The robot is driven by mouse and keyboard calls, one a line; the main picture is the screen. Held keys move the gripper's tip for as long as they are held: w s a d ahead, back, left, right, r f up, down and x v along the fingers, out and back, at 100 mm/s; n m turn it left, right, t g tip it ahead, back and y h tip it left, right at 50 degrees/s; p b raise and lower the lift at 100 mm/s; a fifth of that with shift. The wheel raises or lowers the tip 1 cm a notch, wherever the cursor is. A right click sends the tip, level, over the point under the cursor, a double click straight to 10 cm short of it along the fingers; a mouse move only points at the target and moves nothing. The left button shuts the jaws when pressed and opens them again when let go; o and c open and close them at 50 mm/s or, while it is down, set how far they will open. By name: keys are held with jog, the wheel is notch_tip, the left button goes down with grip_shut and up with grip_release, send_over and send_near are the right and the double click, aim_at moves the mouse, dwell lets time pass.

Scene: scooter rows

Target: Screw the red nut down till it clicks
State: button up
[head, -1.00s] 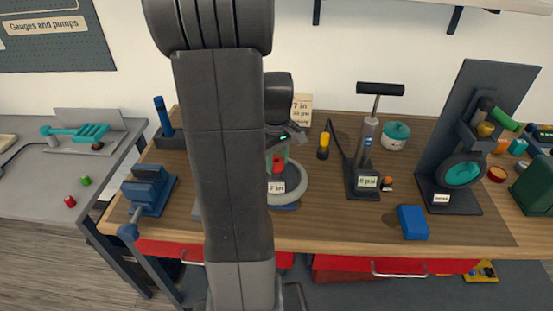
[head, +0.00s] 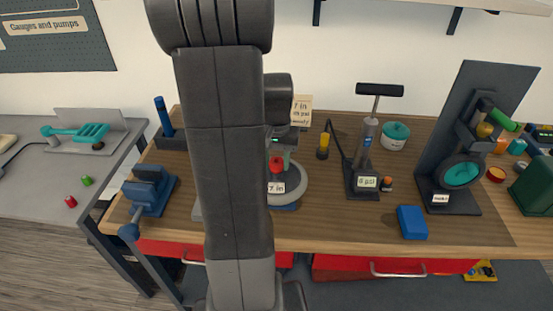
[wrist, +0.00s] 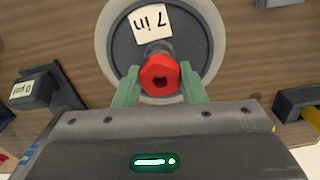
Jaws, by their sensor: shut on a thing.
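The red nut (wrist: 160,75) sits between the two green fingers of my gripper (wrist: 160,88) in the wrist view, and the fingers are shut on it. The nut is on a dark post at the middle of a round wheel (wrist: 104,48) with a pale rim and dark centre, labelled "7 in". In the head view the red nut (head: 276,165) shows beside my arm, above the wheel (head: 300,195). My arm hides the wheel's left part in that view.
A hand pump (head: 366,150) marked "6 psi" stands right of the wheel. A blue block (head: 412,222) lies near the front edge. A blue vise (head: 148,190) is at the left, and a dark stand (head: 455,150) at the right.

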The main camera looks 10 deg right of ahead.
jog(key=m, duration=1.1)
jog(key=o, duration=1)
jog(key=shift+o, duration=0.2)
jog(key=shift+r, duration=0.1)
notch_tip(320, 180, up, 14)
